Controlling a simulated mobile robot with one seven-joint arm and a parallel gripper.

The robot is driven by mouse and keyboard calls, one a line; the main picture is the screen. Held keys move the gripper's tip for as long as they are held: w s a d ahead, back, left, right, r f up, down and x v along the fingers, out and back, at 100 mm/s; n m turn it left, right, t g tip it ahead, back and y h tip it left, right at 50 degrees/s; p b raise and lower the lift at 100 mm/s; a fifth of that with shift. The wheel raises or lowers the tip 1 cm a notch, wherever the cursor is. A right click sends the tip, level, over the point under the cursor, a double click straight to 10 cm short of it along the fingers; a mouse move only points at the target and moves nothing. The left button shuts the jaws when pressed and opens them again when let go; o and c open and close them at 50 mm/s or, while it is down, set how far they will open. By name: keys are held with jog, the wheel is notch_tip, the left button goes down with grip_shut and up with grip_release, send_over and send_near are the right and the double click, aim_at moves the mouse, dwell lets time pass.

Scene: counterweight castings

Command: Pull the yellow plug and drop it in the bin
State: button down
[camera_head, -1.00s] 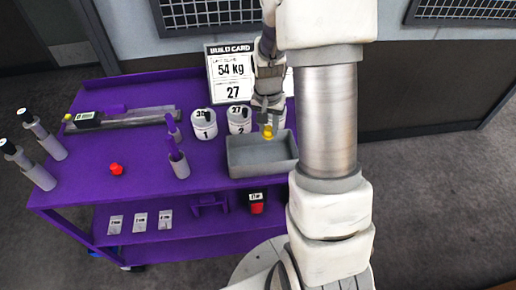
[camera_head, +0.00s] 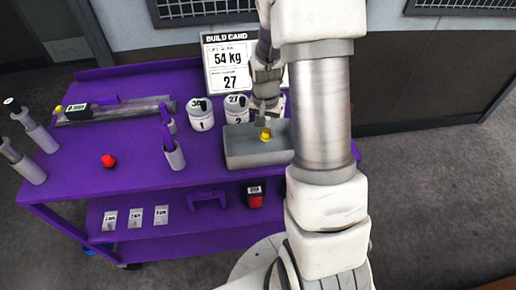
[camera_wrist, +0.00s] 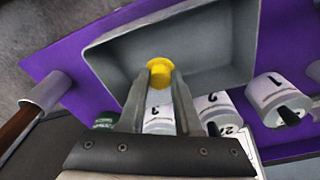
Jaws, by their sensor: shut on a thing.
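The yellow plug (camera_head: 265,134) is between the fingertips of my gripper (camera_head: 264,126), which is shut on it. In the wrist view the yellow plug (camera_wrist: 160,72) shows at the ends of my gripper's fingers (camera_wrist: 161,88). The plug is over the grey bin (camera_head: 240,160), an open rectangular tray on the purple cart top. In the wrist view the plug appears in front of the bin's inner floor (camera_wrist: 200,52). The bin looks otherwise empty. I cannot tell how high above the floor the plug is.
White canisters 1 (camera_head: 201,119) and 2 (camera_head: 237,114) stand just behind the bin. The build card (camera_head: 226,62) stands at the back. A red knob (camera_head: 108,161) and a grey cup with a purple tool (camera_head: 174,156) are to the left on the purple cart (camera_head: 85,185).

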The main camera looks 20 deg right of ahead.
jog(key=c, duration=0.5)
grip_release()
jog(key=shift+r, duration=0.1)
jog(key=r, duration=0.5)
jog(key=s+a+r, duration=0.1)
jog(key=r, duration=1.1)
jog(key=shift+s+a+r, duration=0.1)
jog(key=shift+s+a, duration=0.05)
jog(key=shift+s, duration=0.15)
jog(key=s+a+r+n+t, duration=0.1)
jog(key=s+a+r+n, duration=0.1)
jog(key=s, duration=0.3)
jog(key=s+a+r+n+t, duration=0.2)
jog(key=s+a+r+n, duration=0.1)
jog(key=s+a, duration=0.2)
jog(key=s+a+r+n+t, duration=0.1)
jog(key=s+a+r+n, duration=0.1)
jog(key=s, duration=0.5)
jog(key=shift+a+r+n+t+y, duration=0.2)
jog(key=shift+a+n, duration=0.1)
jog(key=shift+a, duration=0.2)
jog(key=shift+a+r+n+t+y, duration=0.1)
jog(key=shift+a+n+y, duration=0.15)
jog(key=shift+a, duration=0.2)
